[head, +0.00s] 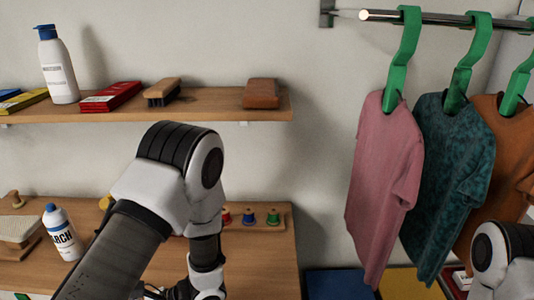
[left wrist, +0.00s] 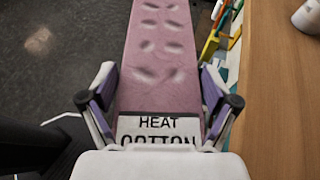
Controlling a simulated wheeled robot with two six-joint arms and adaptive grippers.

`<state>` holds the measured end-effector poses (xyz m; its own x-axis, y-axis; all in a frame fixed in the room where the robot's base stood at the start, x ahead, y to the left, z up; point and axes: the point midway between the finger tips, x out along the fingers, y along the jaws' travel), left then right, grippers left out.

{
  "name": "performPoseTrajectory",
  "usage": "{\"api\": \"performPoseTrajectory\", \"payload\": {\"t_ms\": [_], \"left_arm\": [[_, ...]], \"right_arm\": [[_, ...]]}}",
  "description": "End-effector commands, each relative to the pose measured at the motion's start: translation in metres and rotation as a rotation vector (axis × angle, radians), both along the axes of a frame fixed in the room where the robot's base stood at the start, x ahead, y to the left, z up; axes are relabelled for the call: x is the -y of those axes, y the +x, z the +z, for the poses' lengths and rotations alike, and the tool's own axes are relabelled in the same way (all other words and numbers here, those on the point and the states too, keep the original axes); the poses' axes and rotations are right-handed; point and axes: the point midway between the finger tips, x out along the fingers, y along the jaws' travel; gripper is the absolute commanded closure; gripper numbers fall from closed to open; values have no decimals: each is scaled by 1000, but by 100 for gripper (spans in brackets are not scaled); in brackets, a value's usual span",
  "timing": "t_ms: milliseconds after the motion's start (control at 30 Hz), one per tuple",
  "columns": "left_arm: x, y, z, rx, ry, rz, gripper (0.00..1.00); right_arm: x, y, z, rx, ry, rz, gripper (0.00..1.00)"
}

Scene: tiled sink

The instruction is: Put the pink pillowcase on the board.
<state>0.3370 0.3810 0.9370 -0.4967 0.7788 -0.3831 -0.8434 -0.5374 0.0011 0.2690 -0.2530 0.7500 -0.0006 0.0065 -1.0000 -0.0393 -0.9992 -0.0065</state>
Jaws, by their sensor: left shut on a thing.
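In the left wrist view, the pink pillowcase (left wrist: 158,62) is a long, flat strip with several dimpled creases, running up to the top edge of the picture. Only a link of my right arm shows at the right edge. I cannot make out the board.
The lower wooden top (head: 262,255) holds a blue-capped bottle (head: 62,232) and thread spools (head: 249,217). A pink shirt (head: 383,170) and others hang at right. Dark floor (left wrist: 55,55) is open at left in the wrist view.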

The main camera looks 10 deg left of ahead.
Motion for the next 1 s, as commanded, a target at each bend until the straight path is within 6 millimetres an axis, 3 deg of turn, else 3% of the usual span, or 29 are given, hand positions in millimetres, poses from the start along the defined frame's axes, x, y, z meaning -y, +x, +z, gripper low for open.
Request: {"api": "performPoseTrajectory", "payload": {"t_ms": [167,300,400,500,667,800,1000], "left_arm": [[21,-50,-6,-2,-1,344,51],[59,-84,-7,-3,0,683,51],[95,-97,-4,-4,-1,952,51],[135,-97,2,-4,-2,1237,51],[191,-69,15,-5,-2,1705,51],[221,-21,26,-8,-1,2108,51],[225,57,28,-8,4,2630,51]], "right_arm": [[0,0,0,0,0,0,100],[0,0,0,0,0,0,100],[0,0,0,0,0,0,100],[0,0,0,0,0,0,100],[0,0,0,0,0,0,100],[0,0,0,0,0,0,100],[0,0,0,0,0,0,100]]}}
